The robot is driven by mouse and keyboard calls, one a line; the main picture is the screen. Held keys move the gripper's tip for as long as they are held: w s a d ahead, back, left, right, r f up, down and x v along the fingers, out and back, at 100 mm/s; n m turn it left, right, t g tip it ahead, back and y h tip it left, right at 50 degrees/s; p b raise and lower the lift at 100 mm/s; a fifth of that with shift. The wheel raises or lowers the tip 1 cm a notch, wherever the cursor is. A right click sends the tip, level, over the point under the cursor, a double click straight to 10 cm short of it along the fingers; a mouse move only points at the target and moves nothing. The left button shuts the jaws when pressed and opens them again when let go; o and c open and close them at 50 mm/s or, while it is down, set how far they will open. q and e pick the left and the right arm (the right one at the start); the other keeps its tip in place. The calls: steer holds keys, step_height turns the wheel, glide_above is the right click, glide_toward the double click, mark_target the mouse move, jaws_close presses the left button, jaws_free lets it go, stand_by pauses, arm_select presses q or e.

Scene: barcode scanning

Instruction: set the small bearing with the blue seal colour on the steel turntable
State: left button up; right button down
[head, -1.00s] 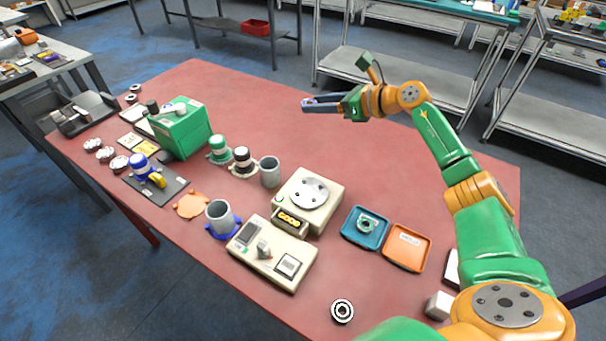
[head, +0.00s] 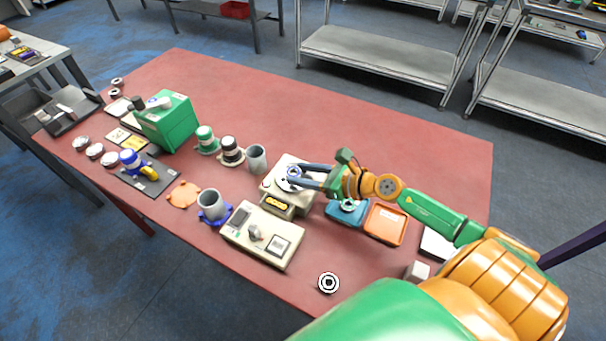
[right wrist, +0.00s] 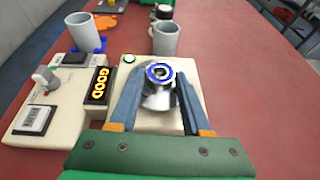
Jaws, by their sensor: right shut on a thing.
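My right gripper (head: 291,172) is over the steel turntable (head: 285,186) of the beige tester. It is shut on a small bearing with a blue seal ring (right wrist: 159,73), held between the fingertips. The bearing also shows in the head view (head: 293,171). In the right wrist view the shiny turntable (right wrist: 158,99) shows behind and below the bearing, partly hidden by it and the fingers. I cannot tell whether the bearing touches the turntable. The tester's display (right wrist: 98,85) reads GOOD. My left gripper is not in view.
A beige scale-like box (head: 262,237) stands in front of the tester. A blue tray (head: 346,212) with a bearing and an orange tray (head: 386,224) lie to the right. Grey cups (head: 257,158) stand close by on the left. Another bearing (head: 329,283) lies near the front edge.

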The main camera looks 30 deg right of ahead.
steer(key=shift+f, duration=0.1)
steer(key=shift+c, duration=1.8)
jaws_free()
steer(key=shift+r, duration=0.25)
steer(key=shift+s+d, duration=0.25)
steer(key=shift+s, duration=0.15)
steer(key=v, duration=1.1)
steer(key=shift+r, duration=0.2)
